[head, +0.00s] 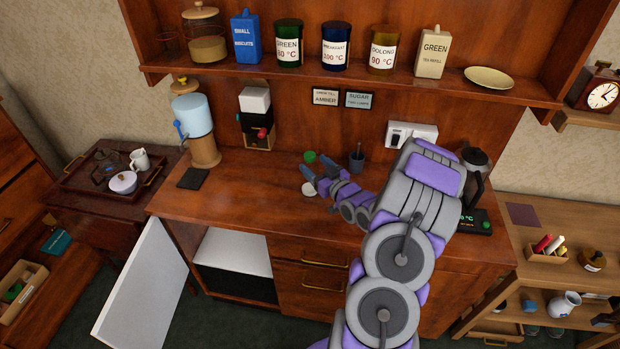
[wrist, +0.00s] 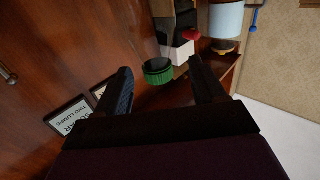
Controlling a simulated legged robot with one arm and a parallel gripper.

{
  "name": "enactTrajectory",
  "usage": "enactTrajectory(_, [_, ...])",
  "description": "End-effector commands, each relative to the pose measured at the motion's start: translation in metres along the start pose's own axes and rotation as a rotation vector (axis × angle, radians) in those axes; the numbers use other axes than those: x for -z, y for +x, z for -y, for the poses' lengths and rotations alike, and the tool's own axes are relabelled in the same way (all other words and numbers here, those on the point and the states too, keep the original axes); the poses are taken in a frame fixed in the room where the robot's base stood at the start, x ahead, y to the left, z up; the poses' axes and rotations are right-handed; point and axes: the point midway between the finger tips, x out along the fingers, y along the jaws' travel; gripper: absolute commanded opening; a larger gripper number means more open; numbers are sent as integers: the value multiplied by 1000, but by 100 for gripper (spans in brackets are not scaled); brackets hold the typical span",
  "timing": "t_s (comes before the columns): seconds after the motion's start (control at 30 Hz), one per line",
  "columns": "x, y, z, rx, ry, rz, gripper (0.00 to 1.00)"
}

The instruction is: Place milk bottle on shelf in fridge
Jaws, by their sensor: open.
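My gripper (head: 314,180) is open above the wooden counter, to the right of the open fridge. A ribbed green lid or cap (wrist: 158,72) shows ahead between the open fingers in the wrist view; it also shows in the head view (head: 310,157), just beyond the fingertips. A small white round thing (head: 308,190) is beside the fingertips in the head view. I cannot tell whether either belongs to the milk bottle; no whole bottle is clearly visible. The fridge (head: 233,248) is under the counter at left, with its white door (head: 145,288) swung open and its inside partly hidden.
A dark cup (head: 356,161) stands behind my gripper, and a kettle (head: 475,172) at right. The counter's front left is clear.

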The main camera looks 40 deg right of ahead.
Motion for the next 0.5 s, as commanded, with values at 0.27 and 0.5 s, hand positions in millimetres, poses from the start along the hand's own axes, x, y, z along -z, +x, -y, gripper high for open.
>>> enactTrajectory(0.27, [0,16,0,2,1,0,69])
enactTrajectory(0.5, [2,47,-4,2,-2,0,69])
